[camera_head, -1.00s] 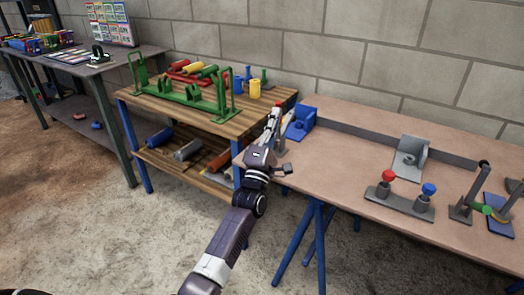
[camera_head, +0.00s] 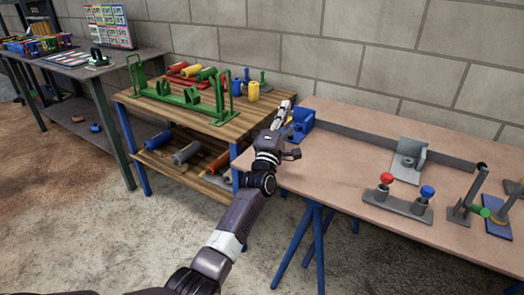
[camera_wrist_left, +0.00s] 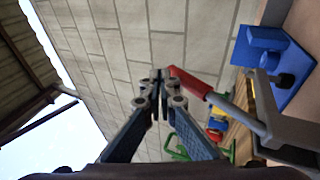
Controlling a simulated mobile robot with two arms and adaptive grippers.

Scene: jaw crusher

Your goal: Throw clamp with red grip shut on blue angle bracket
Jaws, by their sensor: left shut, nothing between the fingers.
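My left gripper (camera_head: 287,106) is at the left end of the brown table, in front of the blue angle bracket (camera_head: 303,119), and its fingers are shut and empty. In the left wrist view the shut fingertips (camera_wrist_left: 160,78) are right beside the tip of the clamp's red grip (camera_wrist_left: 188,82); I cannot tell if they touch. The clamp's grey lever (camera_wrist_left: 235,112) runs from the grip towards its grey body, near the blue angle bracket (camera_wrist_left: 272,55). In the head view my gripper and arm hide most of this clamp. My right gripper is not in view.
The brown table (camera_head: 340,165) also bears a grey bracket (camera_head: 408,155), a block with red and blue knobs (camera_head: 398,203) and a clamp with a green grip (camera_head: 478,210). A wooden bench (camera_head: 135,105) with a green frame (camera_head: 180,95) stands left. A block wall is behind.

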